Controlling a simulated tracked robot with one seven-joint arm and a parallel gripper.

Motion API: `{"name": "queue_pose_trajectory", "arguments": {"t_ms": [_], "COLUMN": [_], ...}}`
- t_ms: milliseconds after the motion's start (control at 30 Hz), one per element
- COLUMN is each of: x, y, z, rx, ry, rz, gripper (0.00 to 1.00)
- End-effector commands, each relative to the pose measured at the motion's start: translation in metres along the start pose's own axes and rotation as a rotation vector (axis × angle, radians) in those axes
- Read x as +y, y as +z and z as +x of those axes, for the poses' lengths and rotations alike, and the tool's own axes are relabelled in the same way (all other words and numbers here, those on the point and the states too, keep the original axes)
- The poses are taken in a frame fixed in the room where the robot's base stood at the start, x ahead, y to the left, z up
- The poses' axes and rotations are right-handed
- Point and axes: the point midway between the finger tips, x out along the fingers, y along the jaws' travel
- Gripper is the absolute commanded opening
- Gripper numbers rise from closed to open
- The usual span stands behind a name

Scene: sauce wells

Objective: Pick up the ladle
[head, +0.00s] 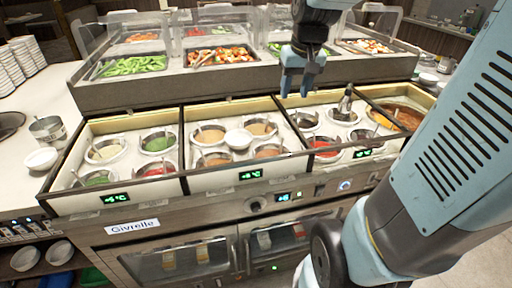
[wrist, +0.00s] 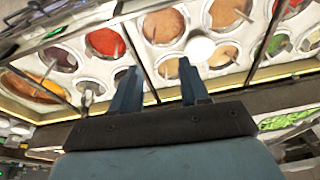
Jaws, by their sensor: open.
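A metal ladle-like utensil (head: 345,102) with a dark, thick upright handle stands at a well in the right-hand section of the sauce counter, in the head view. Its lower end is hard to make out.
Several sauce wells with thin spoon handles fill the counter. A glass-guarded salad bar (head: 250,92) rises behind. A metal pot (head: 48,131) and a small bowl (head: 41,160) stand at left.

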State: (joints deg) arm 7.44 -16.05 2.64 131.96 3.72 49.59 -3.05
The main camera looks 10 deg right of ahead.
Motion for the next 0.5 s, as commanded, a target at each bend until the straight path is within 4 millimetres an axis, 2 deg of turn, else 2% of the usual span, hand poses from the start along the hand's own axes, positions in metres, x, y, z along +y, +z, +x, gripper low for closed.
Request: {"name": "queue_pose_trajectory", "arguments": {"t_ms": [200, 500], "x": [0.011, 0.031], "y": [-0.038, -0.078], "z": [0.044, 0.113], "rx": [-0.082, -0.183], "ry": [-0.017, -0.050], "rz": [0.030, 0.075], "gripper": [0.45, 0.45]}}
